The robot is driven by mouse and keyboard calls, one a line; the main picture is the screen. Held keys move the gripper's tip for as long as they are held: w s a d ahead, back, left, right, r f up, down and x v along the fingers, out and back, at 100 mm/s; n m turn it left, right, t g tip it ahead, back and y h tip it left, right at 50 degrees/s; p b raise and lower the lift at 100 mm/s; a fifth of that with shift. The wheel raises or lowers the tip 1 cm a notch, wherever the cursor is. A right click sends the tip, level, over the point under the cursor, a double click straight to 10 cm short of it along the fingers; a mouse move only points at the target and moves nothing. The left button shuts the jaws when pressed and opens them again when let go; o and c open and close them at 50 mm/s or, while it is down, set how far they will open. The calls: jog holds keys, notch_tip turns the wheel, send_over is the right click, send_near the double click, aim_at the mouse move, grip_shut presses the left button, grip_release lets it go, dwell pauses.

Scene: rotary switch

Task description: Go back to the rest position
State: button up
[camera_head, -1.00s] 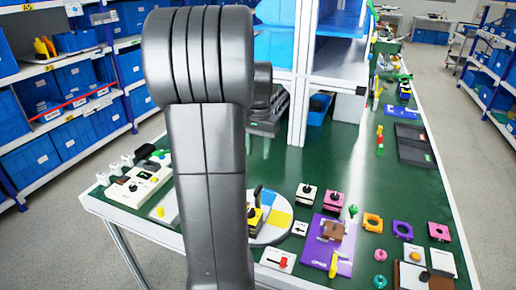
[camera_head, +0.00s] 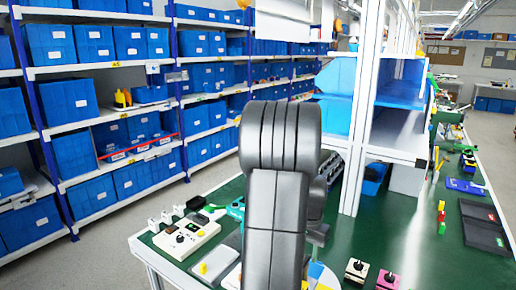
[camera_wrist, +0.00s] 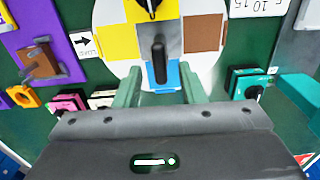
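The rotary switch's round white dial (camera_wrist: 104,18) with yellow, blue and brown fields fills the top middle of the wrist view. A black lever (camera_wrist: 158,48) stands at its middle. My gripper (camera_wrist: 160,76) is over the dial's near edge, its two green fingers spread apart with nothing between them. The lever shows just beyond the fingertips; I cannot tell the height gap. In the head view my arm hides the gripper and most of the dial.
In the wrist view a purple board (camera_wrist: 62,22) lies left and a teal block (camera_wrist: 242,84) right. In the head view, a switch box (camera_head: 186,238) is left on the green table (camera_head: 405,222). Shelves of blue bins (camera_head: 75,155) stand behind; a frame post (camera_head: 362,110) rises right of my arm.

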jog(key=shift+f, duration=0.85)
jog(key=shift+r, duration=0.1)
notch_tip(320, 180, up, 14)
notch_tip(320, 180, down, 14)
jog(key=shift+s+f, duration=0.1)
jog(key=shift+n, duration=0.3)
jog(key=n, duration=0.3)
jog(key=shift+n, duration=3.2)
